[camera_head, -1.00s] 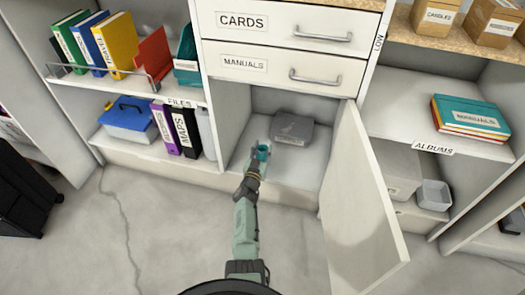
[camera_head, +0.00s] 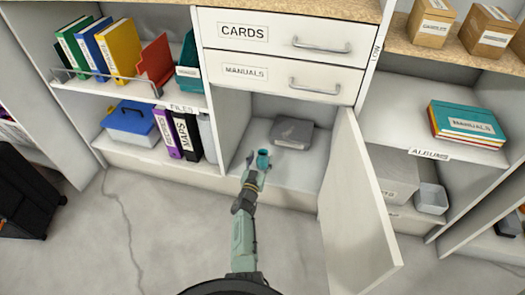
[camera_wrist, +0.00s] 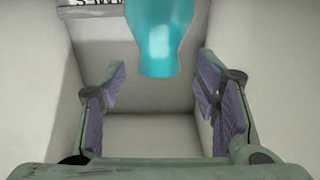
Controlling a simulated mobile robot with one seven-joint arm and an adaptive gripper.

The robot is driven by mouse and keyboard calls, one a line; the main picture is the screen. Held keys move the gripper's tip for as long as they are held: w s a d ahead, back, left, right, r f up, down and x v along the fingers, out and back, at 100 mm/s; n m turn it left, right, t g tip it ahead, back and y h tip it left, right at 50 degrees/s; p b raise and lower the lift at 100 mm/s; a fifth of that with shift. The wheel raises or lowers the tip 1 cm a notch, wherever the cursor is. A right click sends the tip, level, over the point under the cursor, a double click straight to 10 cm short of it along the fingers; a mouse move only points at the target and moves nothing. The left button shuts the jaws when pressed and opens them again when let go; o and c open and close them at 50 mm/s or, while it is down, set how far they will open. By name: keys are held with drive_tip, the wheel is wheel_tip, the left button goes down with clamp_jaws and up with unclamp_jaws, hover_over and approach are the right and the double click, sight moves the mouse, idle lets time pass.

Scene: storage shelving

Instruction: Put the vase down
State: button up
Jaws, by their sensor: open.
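The teal vase (camera_head: 263,158) stands on the floor of the open cupboard compartment, near its front left. It also shows at the top of the wrist view (camera_wrist: 161,38), beyond the fingers and partly cut off by the frame edge. My gripper (camera_head: 256,171) is at the front edge of the compartment, just in front of the vase. In the wrist view its two fingers (camera_wrist: 160,100) are wide apart with nothing between them.
A grey box (camera_head: 292,132) sits deeper in the compartment, right of the vase. The open cupboard door (camera_head: 358,205) juts out on the right. Drawers (camera_head: 281,77) are above the compartment. Black and purple binders (camera_head: 184,138) stand in the shelf at left. Open floor lies in front.

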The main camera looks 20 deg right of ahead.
drive_tip(key=p+v, duration=0.4)
drive_tip(key=v, duration=0.4)
drive_tip(key=shift+s, duration=0.2)
